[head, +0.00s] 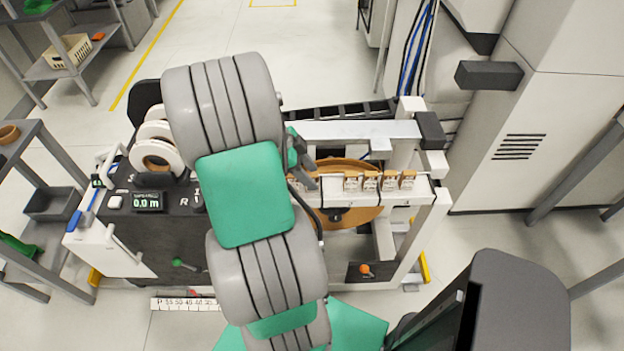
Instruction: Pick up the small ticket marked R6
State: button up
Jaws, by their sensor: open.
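Several small white and brown tickets (371,181) stand in a row on a pale ledge (425,187) of the machine, right of the middle in the head view. Their markings are too small to read, so I cannot tell which one is R6. My gripper (308,172) is just left of the row, partly hidden behind my own arm. It is open, and I see nothing held in it. The leftmost visible ticket (352,181) is nearest to it, with a small gap between them.
A round brown disc (345,215) sits under the ledge. A white beam (350,131) runs behind the tickets, ending at a dark block (430,130) on the right. White rolls (157,155) and a display reading 0.0 (147,201) are at the left. A tall cabinet stands right.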

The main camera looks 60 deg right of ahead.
jog(key=shift+x, duration=0.8)
grip_shut()
